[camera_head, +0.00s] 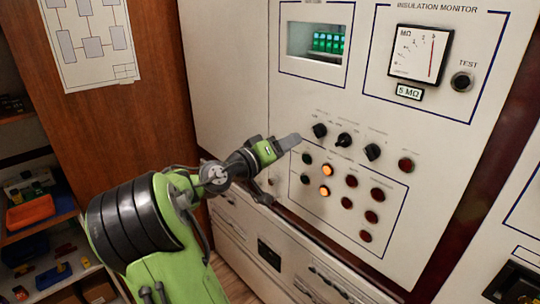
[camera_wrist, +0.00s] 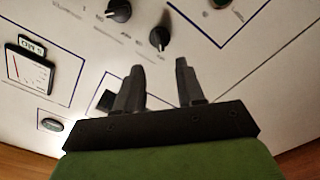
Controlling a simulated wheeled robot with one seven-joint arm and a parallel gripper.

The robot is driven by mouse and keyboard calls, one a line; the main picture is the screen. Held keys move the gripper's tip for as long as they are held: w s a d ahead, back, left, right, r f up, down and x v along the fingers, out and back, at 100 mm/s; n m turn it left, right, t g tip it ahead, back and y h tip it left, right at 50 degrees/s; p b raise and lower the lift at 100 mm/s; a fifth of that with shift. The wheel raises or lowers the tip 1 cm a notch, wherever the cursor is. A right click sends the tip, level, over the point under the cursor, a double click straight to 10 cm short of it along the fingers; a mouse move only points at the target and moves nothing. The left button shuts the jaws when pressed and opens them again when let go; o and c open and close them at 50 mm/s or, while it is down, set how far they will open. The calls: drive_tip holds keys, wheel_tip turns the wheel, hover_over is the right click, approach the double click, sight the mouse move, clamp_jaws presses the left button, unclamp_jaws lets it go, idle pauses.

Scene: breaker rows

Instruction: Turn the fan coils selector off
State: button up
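Three black selector knobs sit in a row on the pale panel: the left (camera_head: 319,130), middle (camera_head: 344,140) and right (camera_head: 372,152). Their labels are too small to read, so I cannot tell which is the fan coils selector. My gripper (camera_head: 289,142) is just left of the left knob and appears apart from it. In the wrist view my gripper (camera_wrist: 159,78) is open, its two dark fingers spread with nothing between them. One knob (camera_wrist: 158,38) shows just beyond the fingertips, and another knob (camera_wrist: 118,10) is at the top edge.
Below the knobs are a lit orange lamp (camera_head: 327,170), another lit lamp (camera_head: 324,190) and several dark red ones. A red button (camera_head: 405,164) is right of the knobs. An insulation meter (camera_head: 418,54) and display window (camera_head: 318,42) are above. Shelves (camera_head: 40,225) stand at left.

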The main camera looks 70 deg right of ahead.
drive_tip(key=v, duration=0.7)
idle(0.3)
